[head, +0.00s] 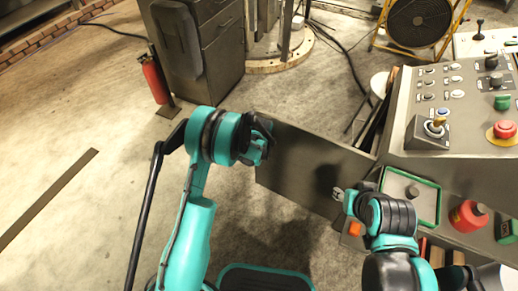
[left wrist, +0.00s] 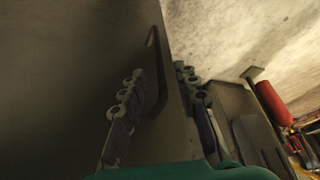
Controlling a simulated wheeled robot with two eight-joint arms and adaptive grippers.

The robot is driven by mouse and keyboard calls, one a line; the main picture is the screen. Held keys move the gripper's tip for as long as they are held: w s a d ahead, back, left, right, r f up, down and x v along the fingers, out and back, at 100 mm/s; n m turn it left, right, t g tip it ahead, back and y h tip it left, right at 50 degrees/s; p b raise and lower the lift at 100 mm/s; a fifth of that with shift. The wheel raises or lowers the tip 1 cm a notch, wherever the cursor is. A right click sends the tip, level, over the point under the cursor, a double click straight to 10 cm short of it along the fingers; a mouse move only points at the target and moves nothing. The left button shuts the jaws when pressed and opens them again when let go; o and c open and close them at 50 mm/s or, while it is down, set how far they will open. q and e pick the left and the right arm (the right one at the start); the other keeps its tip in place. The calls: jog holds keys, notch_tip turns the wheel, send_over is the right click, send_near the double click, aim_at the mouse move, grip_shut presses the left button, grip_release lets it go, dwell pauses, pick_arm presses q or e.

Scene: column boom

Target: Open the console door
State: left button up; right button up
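The console door (head: 310,170) is a flat dark grey panel standing open, swung out to the left from the console (head: 400,160). Its inner or outer face fills the left of the left wrist view (left wrist: 80,60), with a thin curved handle (left wrist: 154,50) near its edge. My left gripper (head: 266,142) is at the door's free upper left corner. In the left wrist view its fingers (left wrist: 162,95) stand apart, one on each side of the door's edge; contact is unclear. My right gripper (head: 340,193) is in front of the door near its console end; its finger opening is too small to judge.
A grey cabinet (head: 215,50), a red extinguisher (head: 154,78) and a fan (head: 418,20) stand behind. The floor left of the door is mostly clear.

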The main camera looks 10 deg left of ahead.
pick_arm(q)
jog(key=v, duration=0.7)
jog(key=shift+s+r, duration=0.1)
jog(key=shift+s, duration=0.05)
jog(key=s+a+r+m+t, duration=0.1)
jog(key=s+a+r, duration=0.1)
jog(key=s+r, duration=0.45)
jog(key=s+a+r, duration=0.2)
jog(key=s+r, duration=0.2)
jog(key=r, duration=0.6)
jog(key=s+a+r+t, duration=0.1)
jog(key=s+r, duration=0.1)
jog(key=s, duration=0.7)
jog(key=s+a+r+m+t+h, duration=0.1)
jog(key=s+a+r, duration=0.1)
jog(key=s, duration=0.8)
jog(key=shift+a+r, duration=0.2)
jog(key=shift+a, duration=0.15)
jog(key=shift+s, duration=0.1)
